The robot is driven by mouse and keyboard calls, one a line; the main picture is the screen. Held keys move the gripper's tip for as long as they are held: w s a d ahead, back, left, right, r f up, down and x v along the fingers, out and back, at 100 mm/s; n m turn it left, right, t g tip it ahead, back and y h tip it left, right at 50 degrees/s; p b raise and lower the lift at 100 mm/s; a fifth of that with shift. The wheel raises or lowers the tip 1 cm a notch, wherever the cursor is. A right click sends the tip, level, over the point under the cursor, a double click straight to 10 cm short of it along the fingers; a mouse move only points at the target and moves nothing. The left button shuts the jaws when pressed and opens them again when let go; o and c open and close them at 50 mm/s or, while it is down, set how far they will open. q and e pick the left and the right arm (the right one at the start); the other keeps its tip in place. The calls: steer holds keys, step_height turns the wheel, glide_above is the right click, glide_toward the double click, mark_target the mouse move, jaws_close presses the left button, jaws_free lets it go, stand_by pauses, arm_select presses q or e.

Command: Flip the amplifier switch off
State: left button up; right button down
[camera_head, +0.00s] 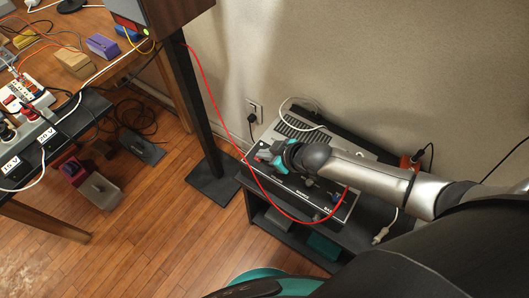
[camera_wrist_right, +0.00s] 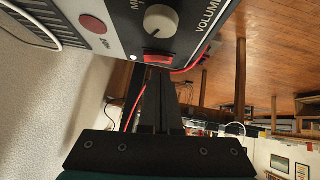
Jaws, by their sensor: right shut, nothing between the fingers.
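The amplifier (camera_head: 336,136) is a grey box with a vented top and a dark front panel, standing on a black stand. In the right wrist view its front panel (camera_wrist_right: 115,45) shows a red rocker switch (camera_wrist_right: 158,58), with a light knob (camera_wrist_right: 158,18) beside it. My right gripper (camera_head: 259,154) is at the amplifier's front, shut and empty. In the wrist view its fingertips (camera_wrist_right: 159,72) are at the red switch; I cannot tell whether they touch it. The switch is hidden in the head view. My left gripper is not in view.
A red cable (camera_head: 213,99) loops past the amplifier's front. A dark post (camera_head: 195,95) bearing a speaker (camera_head: 165,12) stands to the left. A workbench (camera_head: 110,62) with power strips and cables is at far left. The wall (camera_head: 340,60) is behind.

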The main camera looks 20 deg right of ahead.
steer(key=r+p, duration=0.2)
steer(key=r, duration=0.1)
steer(key=shift+s+a+r+p, duration=0.1)
steer(key=shift+s+a+p, duration=0.1)
steer(key=shift+p, duration=0.2)
arm_select(q)
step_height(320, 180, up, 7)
steer(key=p, duration=0.3)
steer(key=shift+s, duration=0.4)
arm_select(e)
steer(key=v, duration=0.9)
steer(key=shift+s+d+r, duration=0.2)
steer(key=shift+s+d, duration=0.05)
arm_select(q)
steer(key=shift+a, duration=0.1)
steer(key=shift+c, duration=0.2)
